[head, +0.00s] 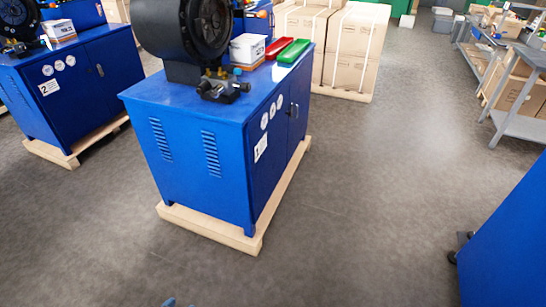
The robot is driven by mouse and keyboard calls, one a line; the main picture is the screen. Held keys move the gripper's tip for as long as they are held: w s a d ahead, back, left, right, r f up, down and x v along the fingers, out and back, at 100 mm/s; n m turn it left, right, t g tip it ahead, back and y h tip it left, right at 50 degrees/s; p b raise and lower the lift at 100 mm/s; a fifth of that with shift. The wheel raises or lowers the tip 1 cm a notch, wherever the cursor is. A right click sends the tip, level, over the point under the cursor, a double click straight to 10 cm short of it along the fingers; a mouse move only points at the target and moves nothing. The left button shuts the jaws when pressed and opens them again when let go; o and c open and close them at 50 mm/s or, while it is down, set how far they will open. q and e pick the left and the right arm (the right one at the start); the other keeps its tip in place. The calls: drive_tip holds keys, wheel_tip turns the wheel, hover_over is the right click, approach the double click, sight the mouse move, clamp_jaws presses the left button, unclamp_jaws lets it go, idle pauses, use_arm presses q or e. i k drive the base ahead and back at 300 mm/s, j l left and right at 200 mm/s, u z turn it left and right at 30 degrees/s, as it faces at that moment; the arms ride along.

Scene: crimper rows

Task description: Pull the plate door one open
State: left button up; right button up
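The blue cabinet (192,150) with a white number plate (260,147) stands in the middle of the head view. The plate's digit is small and looks like a 1. Its door side (278,140) faces right and looks shut, with round gauges (264,120) and a dark handle (293,109). A black crimper head (188,28) sits on top. No gripper can be made out in the head view. A tiny blue-grey bit at the bottom edge is too cut off to identify.
A similar cabinet with plate 2 (49,87) stands at left. Both cabinets rest on wooden pallets (205,225). Red and green trays (292,51) lie on the middle one. Boxes (352,45) stand behind, shelving (515,125) and a blue unit (510,245) at right. Floor before the doors is clear.

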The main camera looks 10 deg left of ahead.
sight(266, 132)
drive_tip(key=i+u, duration=0.2)
drive_tip(key=i, duration=0.3)
drive_tip(key=i+l+u, duration=0.2)
drive_tip(key=i, duration=0.25)
drive_tip(key=i+l+u, duration=0.2)
drive_tip(key=i, duration=0.25)
drive_tip(key=i+l+u, duration=0.2)
drive_tip(key=i, duration=0.25)
drive_tip(key=l, duration=0.1)
